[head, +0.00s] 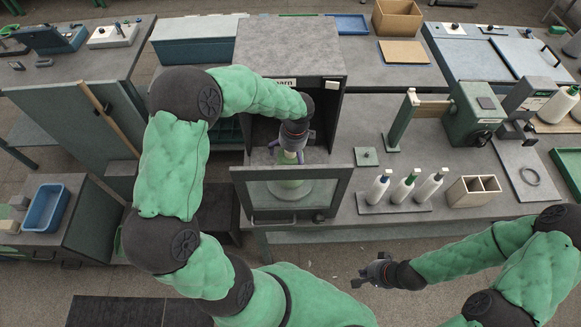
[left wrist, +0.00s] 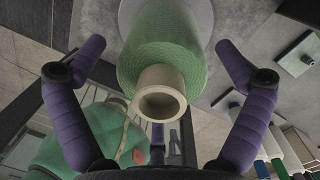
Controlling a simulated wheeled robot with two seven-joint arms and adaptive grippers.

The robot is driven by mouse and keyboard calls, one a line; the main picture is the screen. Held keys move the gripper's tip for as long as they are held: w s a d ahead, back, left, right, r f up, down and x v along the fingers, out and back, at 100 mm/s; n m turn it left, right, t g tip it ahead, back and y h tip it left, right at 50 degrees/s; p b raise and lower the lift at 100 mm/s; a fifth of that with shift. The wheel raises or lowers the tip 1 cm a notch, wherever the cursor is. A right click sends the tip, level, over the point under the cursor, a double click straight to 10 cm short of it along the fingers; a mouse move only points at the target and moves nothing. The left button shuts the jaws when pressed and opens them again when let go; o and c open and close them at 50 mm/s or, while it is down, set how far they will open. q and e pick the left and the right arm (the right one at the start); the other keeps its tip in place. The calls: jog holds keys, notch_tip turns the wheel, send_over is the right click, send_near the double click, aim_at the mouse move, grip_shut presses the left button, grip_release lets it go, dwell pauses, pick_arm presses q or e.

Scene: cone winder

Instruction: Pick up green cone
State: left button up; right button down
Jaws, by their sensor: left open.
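The green cone (left wrist: 165,48) fills the upper middle of the left wrist view, its beige core tube (left wrist: 160,93) pointing toward the camera. In the head view the cone (head: 290,187) stands at the yarn cabinet, partly behind the door's window and under my gripper. My left gripper (head: 290,152) is open above it. In the left wrist view its purple fingers (left wrist: 160,52) stand on either side of the cone, with visible gaps. My right gripper (head: 372,273) is empty over the floor, its fingers apart.
The cabinet door (head: 291,217) with its window stands low in front of the cone. The cabinet top (head: 290,45) overhangs behind. To the right are a rack (head: 395,208) with three bottle-like spools, a divided wooden box (head: 474,191) and a green machine (head: 475,112).

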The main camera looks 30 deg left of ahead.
pick_arm(q)
jog(key=shift+f, duration=0.35)
jog(key=c, duration=1.2)
